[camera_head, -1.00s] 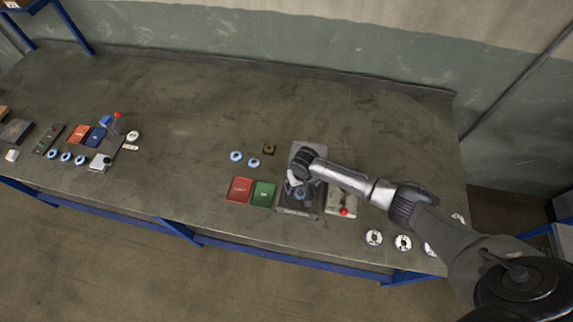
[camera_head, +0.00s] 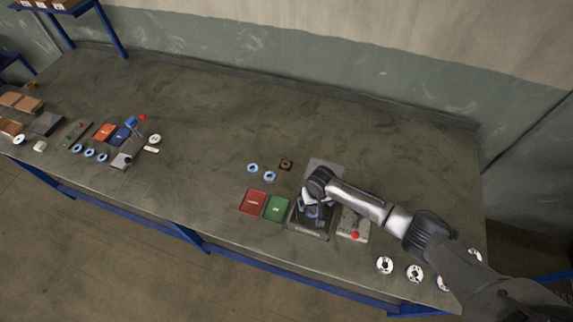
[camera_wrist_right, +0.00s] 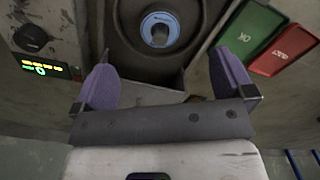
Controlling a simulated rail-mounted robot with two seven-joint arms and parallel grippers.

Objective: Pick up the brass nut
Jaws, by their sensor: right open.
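The brass nut (camera_head: 286,165) looks like a small dark-gold piece with a dark centre, lying flat on the bench behind the green tray and beside two blue rings. My right gripper (camera_head: 313,205) is over the dark fixture (camera_head: 325,168), to the right of and nearer than the nut. In the right wrist view its two purple-grey fingers (camera_wrist_right: 165,80) are apart with nothing between them. Ahead of them a blue ring (camera_wrist_right: 147,31) sits around a grey spindle in the fixture. I cannot make out the nut in the wrist view. My left gripper is out of view.
A red tray (camera_head: 253,202) and a green tray (camera_head: 277,208) lie left of the fixture. Blue rings (camera_head: 269,176) lie behind them. A control box with a red knob (camera_head: 355,235) and white discs (camera_head: 384,265) are on the right. The back middle of the bench is clear.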

